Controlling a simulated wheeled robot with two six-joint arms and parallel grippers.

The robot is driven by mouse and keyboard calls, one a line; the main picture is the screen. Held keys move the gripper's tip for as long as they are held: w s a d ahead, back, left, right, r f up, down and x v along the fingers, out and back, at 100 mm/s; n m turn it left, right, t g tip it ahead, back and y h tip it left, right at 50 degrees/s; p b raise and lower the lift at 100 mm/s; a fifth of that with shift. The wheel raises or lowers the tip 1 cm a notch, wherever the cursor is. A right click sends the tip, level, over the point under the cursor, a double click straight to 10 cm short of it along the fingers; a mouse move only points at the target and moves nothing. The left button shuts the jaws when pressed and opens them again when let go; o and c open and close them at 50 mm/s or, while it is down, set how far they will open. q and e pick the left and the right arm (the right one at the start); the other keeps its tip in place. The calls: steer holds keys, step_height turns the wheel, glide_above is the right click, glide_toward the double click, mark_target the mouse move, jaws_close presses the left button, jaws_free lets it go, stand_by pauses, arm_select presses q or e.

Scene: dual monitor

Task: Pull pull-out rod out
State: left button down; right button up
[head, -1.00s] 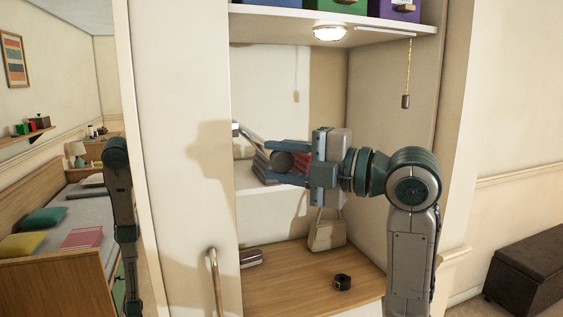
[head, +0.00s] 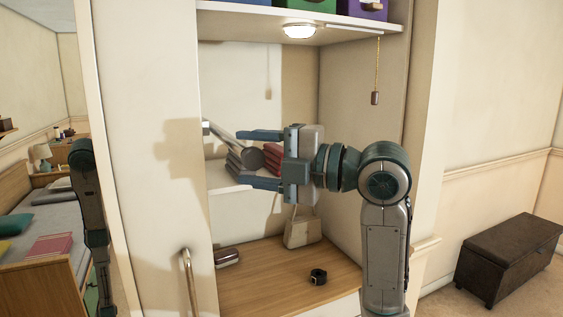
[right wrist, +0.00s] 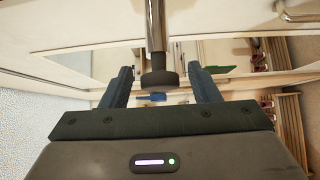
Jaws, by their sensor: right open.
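The pull-out rod (head: 222,137) is a thin metal bar that comes out from the inner left side of the wardrobe and ends in a dark round knob (head: 250,157). My right gripper (head: 252,159) is open, with one finger above the knob and one below it. In the right wrist view, the shiny rod (right wrist: 156,28) and its dark knob (right wrist: 158,80) lie between the two spread fingers (right wrist: 160,84), with gaps on both sides. My left gripper is not in view.
Dark and red folded items (head: 238,164) lie on the shelf behind. A handbag (head: 301,229), a black watch-like item (head: 318,276) and a rolled item (head: 228,256) are on the wooden surface below. A pull cord (head: 378,75) hangs at the right, and a vertical handle (head: 190,285) is at lower left.

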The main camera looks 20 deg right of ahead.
steer(key=b+v, duration=0.5)
steer(key=v, duration=0.5)
steer(key=shift+s+d, duration=0.15)
steer(key=shift+d, duration=0.05)
stand_by(0.5)
